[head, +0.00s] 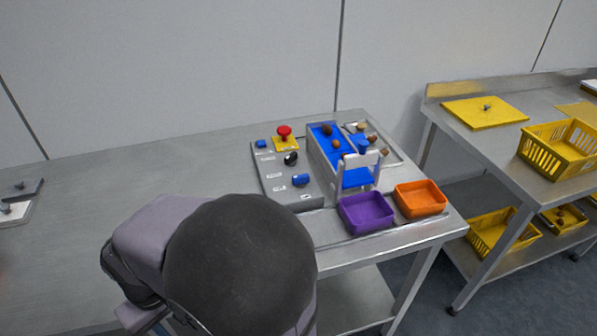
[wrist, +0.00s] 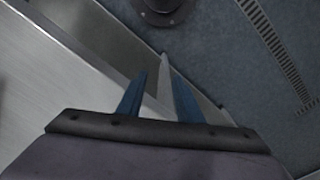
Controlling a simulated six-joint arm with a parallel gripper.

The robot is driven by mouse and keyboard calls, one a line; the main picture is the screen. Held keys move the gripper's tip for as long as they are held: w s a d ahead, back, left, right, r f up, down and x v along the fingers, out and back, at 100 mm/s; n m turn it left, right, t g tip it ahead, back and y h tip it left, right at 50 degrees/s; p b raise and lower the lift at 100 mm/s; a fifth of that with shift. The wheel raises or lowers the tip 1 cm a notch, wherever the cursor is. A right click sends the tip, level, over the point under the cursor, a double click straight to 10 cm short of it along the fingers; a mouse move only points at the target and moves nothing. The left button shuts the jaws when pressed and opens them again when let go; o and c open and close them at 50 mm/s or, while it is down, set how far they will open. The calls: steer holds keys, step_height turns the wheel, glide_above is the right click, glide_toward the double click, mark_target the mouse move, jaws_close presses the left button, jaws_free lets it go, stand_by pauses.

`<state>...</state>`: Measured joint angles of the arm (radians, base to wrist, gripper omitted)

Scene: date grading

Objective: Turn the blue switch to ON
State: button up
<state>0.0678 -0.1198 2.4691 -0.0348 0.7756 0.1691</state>
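A grey control panel (head: 270,180) lies on the steel table. A blue switch knob (head: 300,180) sits at its front right. A smaller blue piece (head: 262,144) is at its back left. The labels are too small to read, so I cannot tell which position the knob points to. In the wrist view my gripper (wrist: 157,88) has two blue fingers set apart with nothing between them. It is over the table edge and floor, away from the panel. In the head view my arm hides the gripper.
On the panel are a red button (head: 284,131) on a yellow base and a black knob (head: 290,158). Right of it stand a blue conveyor (head: 322,142) with dates, a purple bin (head: 366,225) and an orange bin (head: 420,213).

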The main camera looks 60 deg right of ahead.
steer(key=w+d+r+m+h+p, duration=0.1)
steer(key=w+d+r+m+p, duration=0.15)
steer(key=d+r+m, duration=0.2)
steer(key=w+d+r+m+p, duration=0.1)
steer(key=w+d+r+m, duration=0.25)
steer(key=d, duration=0.25)
steer(key=m+g+h+p, duration=0.25)
steer(key=m+p, duration=0.25)
steer(key=m, duration=1.2)
glide_toward(300, 176)
steer(key=d, duration=0.1)
steer(key=shift+g+y, duration=0.35)
steer(key=shift+g, duration=0.1)
steer(key=shift+w+p+x, duration=0.15)
steer(key=shift+p+x, duration=0.35)
steer(key=shift+x, duration=1.5)
steer(key=shift+w+p+x, duration=0.15)
steer(key=shift+p+x, duration=0.35)
steer(key=shift+x, duration=1.55)
steer(key=shift+a+f, duration=0.15)
jaws_close()
